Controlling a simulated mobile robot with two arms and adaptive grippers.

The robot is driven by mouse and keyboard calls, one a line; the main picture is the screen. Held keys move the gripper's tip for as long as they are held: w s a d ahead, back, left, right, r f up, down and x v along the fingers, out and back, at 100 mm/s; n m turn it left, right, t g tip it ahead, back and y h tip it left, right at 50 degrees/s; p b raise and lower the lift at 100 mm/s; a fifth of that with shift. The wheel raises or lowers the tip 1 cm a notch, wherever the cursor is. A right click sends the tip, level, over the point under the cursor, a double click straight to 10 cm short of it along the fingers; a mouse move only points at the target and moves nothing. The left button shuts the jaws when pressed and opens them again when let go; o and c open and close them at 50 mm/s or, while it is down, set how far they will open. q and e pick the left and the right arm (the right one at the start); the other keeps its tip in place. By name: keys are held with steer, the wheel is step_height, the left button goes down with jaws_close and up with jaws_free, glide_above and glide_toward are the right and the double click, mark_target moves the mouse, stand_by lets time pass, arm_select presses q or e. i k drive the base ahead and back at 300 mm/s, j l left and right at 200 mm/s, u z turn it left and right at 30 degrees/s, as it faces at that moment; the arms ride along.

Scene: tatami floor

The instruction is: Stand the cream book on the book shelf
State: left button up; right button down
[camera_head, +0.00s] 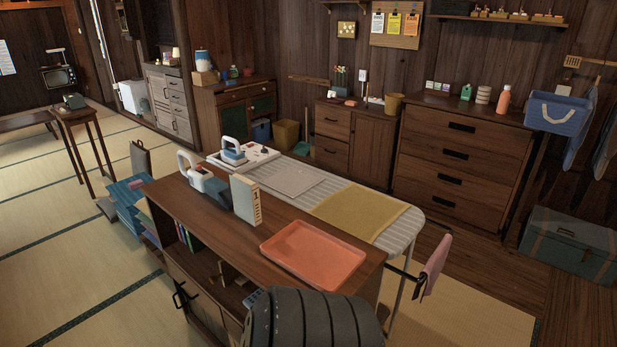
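The cream book (245,200) stands upright on the top of the low wooden cabinet (190,213), between a white-and-grey iron-like appliance and a coral tray. Its cover has dark lettering or a dark figure. The cabinet's open front compartment looks like the book shelf (213,262). A few books with green, red and blue spines (187,238) stand at its left end. Small brownish pieces show further right inside it, too dim to make out.
The coral tray (313,254) takes up the right of the cabinet top; the iron-like appliance (205,182) sits left of the book. An ironing board (345,180) stands behind. Blue stacked items (128,205) lie at the cabinet's left end. The tatami (60,240) at left is open.

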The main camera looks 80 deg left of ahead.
mark_target(212, 253)
steer(key=i+u, duration=0.35)
steer(key=i+l+u, duration=0.35)
steer(key=i+u, duration=0.2)
steer(key=u, duration=0.2)
steer(key=i+u, duration=0.25)
steer(key=u, duration=0.2)
steer(key=i+u, duration=0.25)
steer(key=u, duration=0.15)
steer(key=i+l+u, duration=0.2)
steer(key=u, duration=0.2)
steer(key=i+l+u, duration=0.15)
steer(key=u, duration=0.3)
